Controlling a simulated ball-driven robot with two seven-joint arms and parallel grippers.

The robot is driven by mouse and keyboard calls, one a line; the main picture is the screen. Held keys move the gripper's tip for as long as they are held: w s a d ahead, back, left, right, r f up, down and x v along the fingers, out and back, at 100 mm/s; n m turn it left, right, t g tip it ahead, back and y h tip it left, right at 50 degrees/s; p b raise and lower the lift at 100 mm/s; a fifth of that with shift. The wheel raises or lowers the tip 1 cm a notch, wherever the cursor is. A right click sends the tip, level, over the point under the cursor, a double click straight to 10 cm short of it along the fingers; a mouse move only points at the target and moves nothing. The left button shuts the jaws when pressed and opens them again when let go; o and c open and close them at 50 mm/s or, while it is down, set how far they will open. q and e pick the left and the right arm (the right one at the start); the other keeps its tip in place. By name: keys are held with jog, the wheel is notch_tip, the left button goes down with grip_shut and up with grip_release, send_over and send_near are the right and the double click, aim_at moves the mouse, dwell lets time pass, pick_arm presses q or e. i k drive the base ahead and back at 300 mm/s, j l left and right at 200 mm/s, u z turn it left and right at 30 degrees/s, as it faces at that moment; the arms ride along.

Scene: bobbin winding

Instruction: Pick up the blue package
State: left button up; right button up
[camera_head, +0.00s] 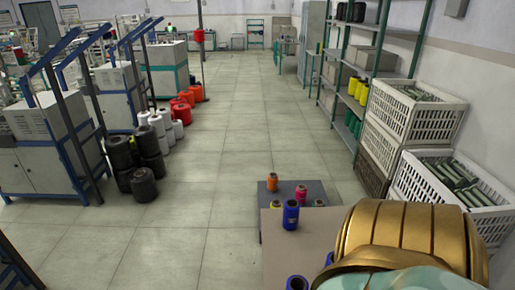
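A blue bobbin-like package (291,214) stands upright on a brown-grey table top (285,250) at the lower middle of the head view. A second blue package (297,283) is partly cut off by the bottom edge. A bit of blue (329,258) shows beside the large gold form at the lower right, which seems to be part of my own body and hides the right part of the table. Neither of my grippers is in view.
Orange (272,182) and pink-red (301,194) bobbins stand on a dark grey surface (262,198) beyond. White crates (413,110) and shelving (352,60) line the right. Machines (45,140) and black cones (144,185) stand left. The central tiled floor (215,160) is clear.

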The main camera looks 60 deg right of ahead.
aim_at(291, 214)
jog(key=i+j+z, duration=0.25)
jog(key=i, duration=0.25)
jog(key=i+j+z, duration=0.1)
jog(key=i+z, duration=0.15)
jog(key=i, duration=0.3)
jog(key=i+l+z, duration=0.2)
jog(key=i+z, duration=0.15)
jog(key=z, duration=0.15)
jog(key=i+z, duration=0.7)
jog(key=z, duration=0.25)
jog(key=i+j+z, duration=0.2)
jog(key=i+z, duration=0.15)
jog(key=z, duration=0.15)
